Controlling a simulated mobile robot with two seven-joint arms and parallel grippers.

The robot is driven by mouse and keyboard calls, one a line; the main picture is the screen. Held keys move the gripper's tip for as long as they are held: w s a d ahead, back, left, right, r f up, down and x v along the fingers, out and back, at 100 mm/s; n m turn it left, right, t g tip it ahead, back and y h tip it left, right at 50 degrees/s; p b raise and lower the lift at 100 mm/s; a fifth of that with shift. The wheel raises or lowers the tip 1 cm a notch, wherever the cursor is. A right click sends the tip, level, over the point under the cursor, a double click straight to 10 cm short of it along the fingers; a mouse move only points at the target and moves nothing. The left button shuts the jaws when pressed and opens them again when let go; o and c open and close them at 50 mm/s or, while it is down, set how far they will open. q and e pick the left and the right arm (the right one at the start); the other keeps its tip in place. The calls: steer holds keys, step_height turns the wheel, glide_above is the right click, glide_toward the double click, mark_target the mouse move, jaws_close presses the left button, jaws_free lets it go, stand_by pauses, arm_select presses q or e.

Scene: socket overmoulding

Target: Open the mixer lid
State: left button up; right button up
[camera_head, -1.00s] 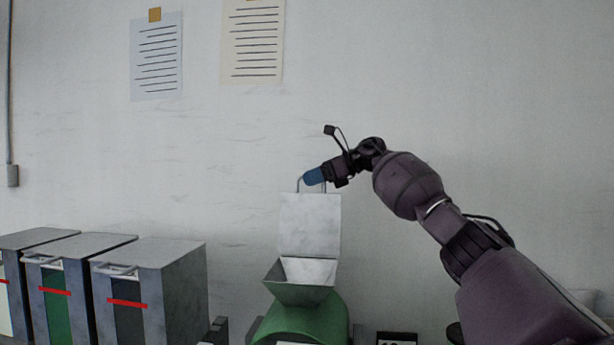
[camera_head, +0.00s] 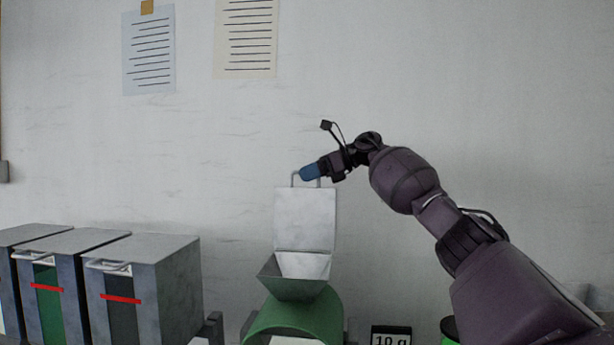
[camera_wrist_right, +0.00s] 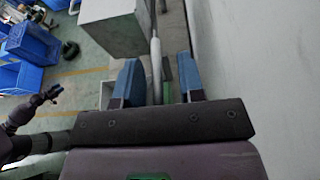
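The mixer has a green body (camera_head: 318,318) with a grey metal hopper (camera_head: 292,288) on top, low in the middle of the head view. Its flat grey lid (camera_head: 305,218) stands upright at the back of the hopper, and the hopper mouth is uncovered. A thin handle (camera_head: 293,180) is on the lid's top edge. My right gripper (camera_head: 309,172) is at this handle with blue fingertips. In the right wrist view the fingers (camera_wrist_right: 160,82) are apart, with a thin grey bar between them and gaps beside it. An arm, apparently my left, shows small at the left there; its fingers (camera_wrist_right: 52,92) are unclear.
Grey bins (camera_head: 165,250) with handles and red strips stand left of the mixer. A small display (camera_head: 391,336) and a green-rimmed item (camera_head: 449,330) sit to its right. The wall (camera_head: 420,80) is close behind. Blue crates (camera_wrist_right: 32,42) lie on the floor.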

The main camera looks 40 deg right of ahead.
steer(key=b+v, duration=0.1)
steer(key=v, duration=0.9)
steer(key=shift+s, duration=0.1)
stand_by(0.3)
